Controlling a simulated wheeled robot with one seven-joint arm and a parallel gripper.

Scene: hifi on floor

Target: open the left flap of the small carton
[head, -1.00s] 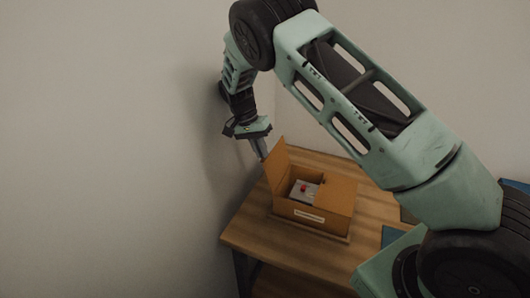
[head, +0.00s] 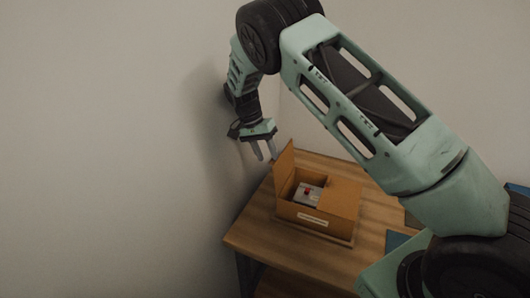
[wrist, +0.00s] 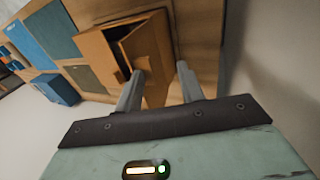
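The small carton (head: 318,222) is brown, with a pale label on its front, and sits on a wooden table. Its left flap (head: 284,170) stands up steeply, and its right flap (head: 341,196) lies across the right half of the top. A grey item with a red part (head: 307,192) shows inside. My gripper (head: 264,156) is open and empty, just left of the standing flap, near its upper edge. In the wrist view, the two fingers (wrist: 160,80) are spread apart, with the carton (wrist: 97,56) beyond them. Whether a finger touches the flap is unclear.
The wooden table (head: 262,232) has bare room in front of and left of the carton. A plain wall (head: 120,150) rises close behind and left of my gripper. Blue objects (wrist: 46,37) lie on the table on the carton's far side in the wrist view.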

